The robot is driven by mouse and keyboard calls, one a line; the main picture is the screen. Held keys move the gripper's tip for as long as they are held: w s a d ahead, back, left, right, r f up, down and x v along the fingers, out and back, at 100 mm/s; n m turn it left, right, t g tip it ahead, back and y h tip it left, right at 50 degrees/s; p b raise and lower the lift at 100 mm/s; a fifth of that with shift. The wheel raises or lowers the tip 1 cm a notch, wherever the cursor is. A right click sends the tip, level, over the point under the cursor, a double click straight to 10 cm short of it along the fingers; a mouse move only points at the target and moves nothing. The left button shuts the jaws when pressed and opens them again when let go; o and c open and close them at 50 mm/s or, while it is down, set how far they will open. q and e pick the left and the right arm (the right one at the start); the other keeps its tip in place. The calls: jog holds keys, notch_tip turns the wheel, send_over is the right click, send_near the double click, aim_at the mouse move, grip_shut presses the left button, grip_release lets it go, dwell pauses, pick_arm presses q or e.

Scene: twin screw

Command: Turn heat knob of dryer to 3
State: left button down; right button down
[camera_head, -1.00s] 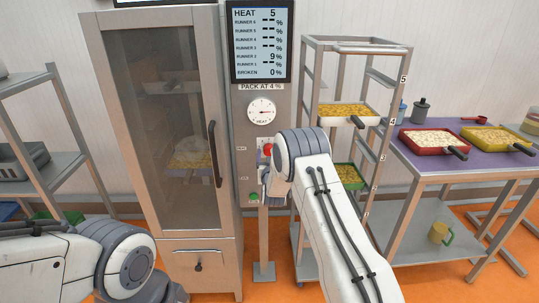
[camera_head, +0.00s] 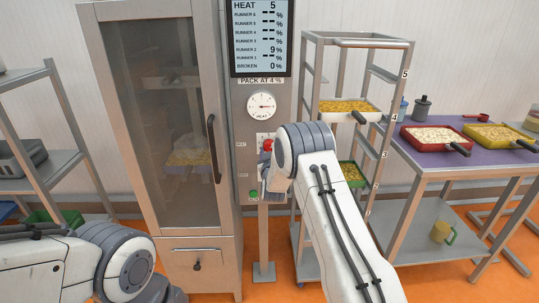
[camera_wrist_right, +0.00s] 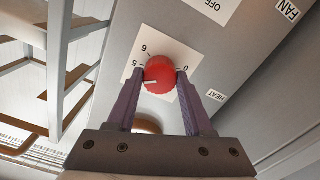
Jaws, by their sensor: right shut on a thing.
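The red heat knob (camera_wrist_right: 159,70) sits on a white dial plate on the grey dryer panel, with 5, 6 and 0 readable around it. Its white mark points left, toward the 5. My right gripper (camera_wrist_right: 160,78) is shut on the knob, one finger on each side. In the head view the knob (camera_head: 267,145) shows red beside my right wrist, which hides part of it. The screen (camera_head: 261,37) reads HEAT 5. A round heat gauge (camera_head: 262,106) hangs below it. My left arm shows at the lower left, its gripper out of view.
The glass-door dryer cabinet (camera_head: 150,232) stands left of the panel. A metal rack (camera_head: 308,75) with trays of yellow pieces is close on the right. Beyond it a table (camera_head: 428,166) holds red and yellow trays.

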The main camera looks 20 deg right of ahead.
jog(key=n+b, duration=0.3)
jog(key=n, duration=0.8)
jog(key=shift+b, duration=0.35)
jog(key=shift+n, duration=0.3)
jog(key=shift+c, duration=1.5)
grip_release()
jog(key=shift+s, duration=0.1)
jog(key=b+v, duration=0.1)
jog(key=v, duration=0.9)
jog(key=shift+s, duration=0.2)
